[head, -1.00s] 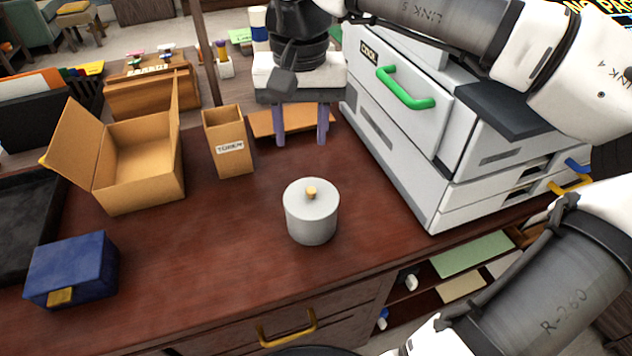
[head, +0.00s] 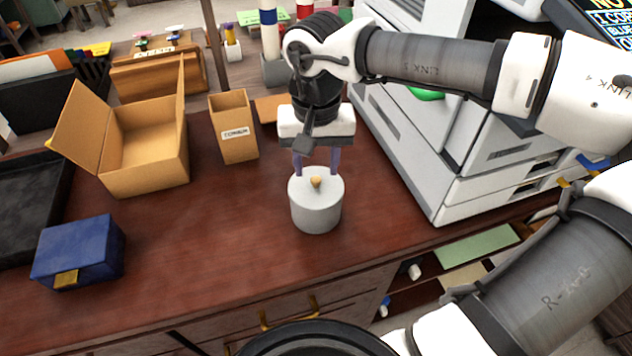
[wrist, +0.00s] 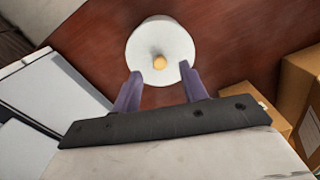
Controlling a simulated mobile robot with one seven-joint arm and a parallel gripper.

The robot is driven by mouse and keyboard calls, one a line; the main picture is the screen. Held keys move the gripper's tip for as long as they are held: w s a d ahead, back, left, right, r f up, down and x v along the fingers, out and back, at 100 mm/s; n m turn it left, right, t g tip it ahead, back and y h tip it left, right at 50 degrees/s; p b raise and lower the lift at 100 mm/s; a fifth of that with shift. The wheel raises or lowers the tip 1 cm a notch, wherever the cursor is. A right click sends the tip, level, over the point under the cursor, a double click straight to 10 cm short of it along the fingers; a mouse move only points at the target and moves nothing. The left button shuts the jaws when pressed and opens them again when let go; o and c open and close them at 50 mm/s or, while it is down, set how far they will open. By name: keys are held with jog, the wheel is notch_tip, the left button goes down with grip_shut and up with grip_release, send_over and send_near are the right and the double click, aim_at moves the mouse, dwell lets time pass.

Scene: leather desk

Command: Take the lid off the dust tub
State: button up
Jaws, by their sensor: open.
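The dust tub (head: 315,213) is a light grey cylinder standing upright on the desk. Its pale lid (head: 300,186) sits on top with a small yellow-orange knob (head: 316,181). In the wrist view the lid (wrist: 145,40) and its knob (wrist: 159,62) show from above. My gripper (head: 318,172) is open, at the far side of the tub in the head view. In the wrist view its two purple fingers (wrist: 158,75) reach the near edge of the lid, one on each side of the knob's line. The knob is not gripped. I cannot tell whether the fingers touch the lid.
An open cardboard box (head: 148,165), a tan upright holder (head: 235,135) and a blue box (head: 78,252) stand to the left. A white printer-like machine (head: 420,160) stands close on the right. The desk (head: 215,240) is clear between the blue box and the tub.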

aim_at(316, 183)
jog(key=shift+f, duration=1.4)
grip_shut()
jog(key=shift+r, duration=0.15)
